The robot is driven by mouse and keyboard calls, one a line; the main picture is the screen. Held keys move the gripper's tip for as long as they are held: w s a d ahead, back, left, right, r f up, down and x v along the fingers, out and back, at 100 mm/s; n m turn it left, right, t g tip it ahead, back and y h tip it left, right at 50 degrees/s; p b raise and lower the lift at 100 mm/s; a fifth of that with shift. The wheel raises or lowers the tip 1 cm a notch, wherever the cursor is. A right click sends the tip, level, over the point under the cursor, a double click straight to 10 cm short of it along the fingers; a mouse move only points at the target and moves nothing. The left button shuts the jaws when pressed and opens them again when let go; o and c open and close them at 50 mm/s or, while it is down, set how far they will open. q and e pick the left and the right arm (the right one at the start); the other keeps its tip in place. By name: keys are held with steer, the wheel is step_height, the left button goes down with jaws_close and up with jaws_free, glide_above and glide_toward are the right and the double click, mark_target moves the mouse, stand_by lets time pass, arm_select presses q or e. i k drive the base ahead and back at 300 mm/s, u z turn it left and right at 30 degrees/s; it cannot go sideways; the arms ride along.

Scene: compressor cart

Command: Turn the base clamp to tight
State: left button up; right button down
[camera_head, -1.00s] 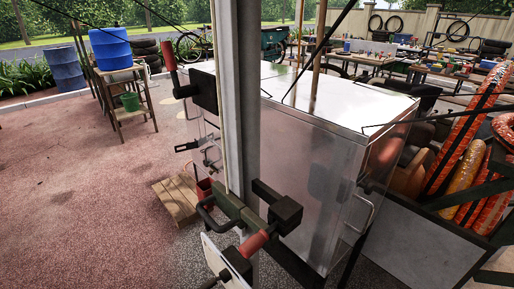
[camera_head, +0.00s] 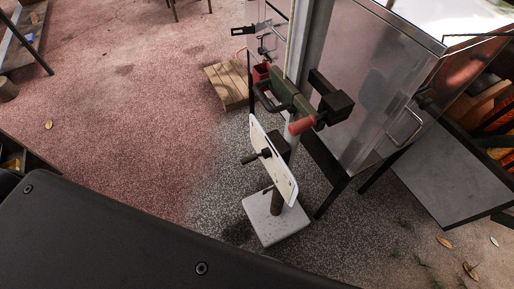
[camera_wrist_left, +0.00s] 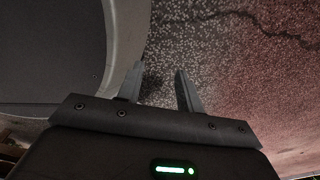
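A white plate (camera_head: 278,173) with a black handle (camera_head: 258,156) on its face stands tilted on a short dark post (camera_head: 277,203) above a pale square base (camera_head: 275,219). This handle may be the base clamp; I see no label that I can read. Above it, a dark green bracket (camera_head: 288,95) with a black loop handle and a red grip (camera_head: 301,126) sits by the grey upright. My left gripper (camera_wrist_left: 160,80) is open and empty in the left wrist view, over speckled ground, apart from the plate. My right gripper is not in view.
A clear-sided cabinet (camera_head: 375,85) on dark legs stands right of the upright. A grey panel (camera_head: 440,180) is at the right. The reddish ground left of the stand is mostly free.

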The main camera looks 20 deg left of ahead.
mark_target(265, 191)
steer(key=k, duration=0.4)
steer(key=z, duration=3.6)
steer(key=k, duration=2.7)
steer(key=u, duration=1.6)
